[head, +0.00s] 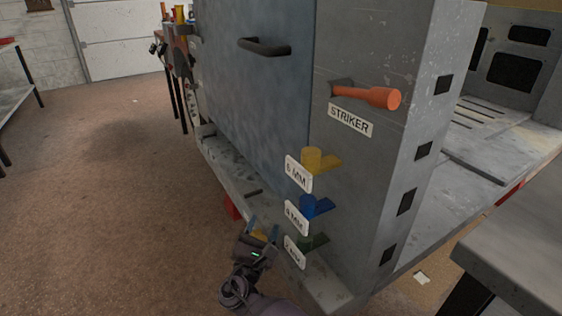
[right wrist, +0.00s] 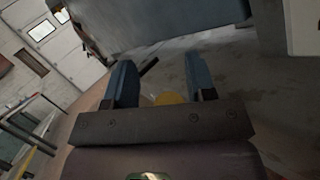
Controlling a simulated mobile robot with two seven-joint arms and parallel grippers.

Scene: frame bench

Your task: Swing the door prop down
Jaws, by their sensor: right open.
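The blue-grey door (head: 255,80) with a dark bar handle (head: 265,47) stands upright beside the grey frame post (head: 350,140). My right gripper (head: 262,229) is low in front of the sill at the door's foot, with its blue fingers apart. A yellow piece (head: 259,236) shows between the fingers; it also shows in the right wrist view (right wrist: 170,98). I cannot tell whether it is the door prop or whether a finger touches it. A short dark bar (head: 254,192) shows on the sill, also in the right wrist view (right wrist: 149,66). My left gripper is not in view.
An orange striker handle (head: 368,96) juts from the post. Yellow (head: 314,160), blue (head: 311,206) and green (head: 309,243) pegs stick out below it, close to my right arm. A red block (head: 232,207) shows below the sill. The floor at left is clear.

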